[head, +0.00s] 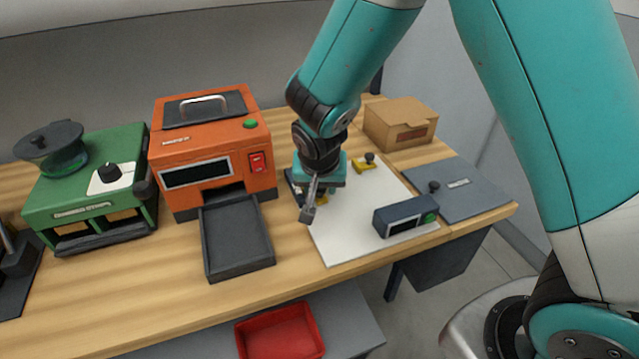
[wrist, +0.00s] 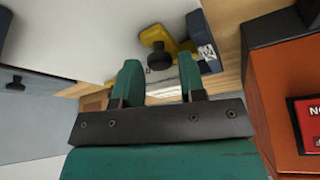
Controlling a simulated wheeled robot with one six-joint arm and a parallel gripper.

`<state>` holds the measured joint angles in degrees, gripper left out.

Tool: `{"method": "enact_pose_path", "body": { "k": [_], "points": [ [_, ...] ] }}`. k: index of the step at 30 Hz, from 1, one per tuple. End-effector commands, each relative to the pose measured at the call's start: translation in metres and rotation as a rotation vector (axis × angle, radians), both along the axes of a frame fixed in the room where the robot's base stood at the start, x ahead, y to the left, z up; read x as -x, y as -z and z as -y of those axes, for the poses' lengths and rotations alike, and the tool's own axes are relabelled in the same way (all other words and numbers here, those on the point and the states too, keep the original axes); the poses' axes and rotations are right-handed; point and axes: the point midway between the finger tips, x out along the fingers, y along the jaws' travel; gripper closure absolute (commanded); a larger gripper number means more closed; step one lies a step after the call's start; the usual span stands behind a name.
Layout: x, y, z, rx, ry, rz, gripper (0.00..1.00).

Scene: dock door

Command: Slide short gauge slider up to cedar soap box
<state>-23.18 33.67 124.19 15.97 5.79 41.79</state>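My gripper (head: 312,200) is over the left part of a white board (head: 345,240). In the wrist view its two teal fingers (wrist: 160,82) stand apart with nothing between the tips. A yellow piece with a black knob (wrist: 158,60) lies just beyond the fingertips, beside a dark blue block (wrist: 207,58) with a small label; the gripper mostly hides both in the head view. A second yellow piece with a black knob (head: 364,166) sits farther back on the board. A brown box (head: 400,122) stands behind the board; its label is unreadable. I cannot tell which yellow piece is the short one.
A dark blue device with a green button (head: 405,216) stands on the board's front right. A grey plate with a knob (head: 460,188) lies to the right. An orange machine (head: 210,150) with a dark tray (head: 237,237) stands left, and a green machine (head: 90,195) farther left.

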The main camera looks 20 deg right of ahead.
Motion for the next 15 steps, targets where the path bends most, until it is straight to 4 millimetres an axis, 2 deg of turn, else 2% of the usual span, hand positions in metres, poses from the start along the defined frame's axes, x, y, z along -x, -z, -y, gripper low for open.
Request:
{"method": "enact_pose_path", "body": {
  "k": [10,11,15],
  "points": [
    [-0.0019,0.0049,0.0008,0.000,0.000,0.001,0.62],
    [-0.0018,0.0049,0.0007,0.000,0.000,0.001,0.65],
    [-0.0018,0.0048,0.0007,0.000,0.000,0.000,0.97]
  ]
}}
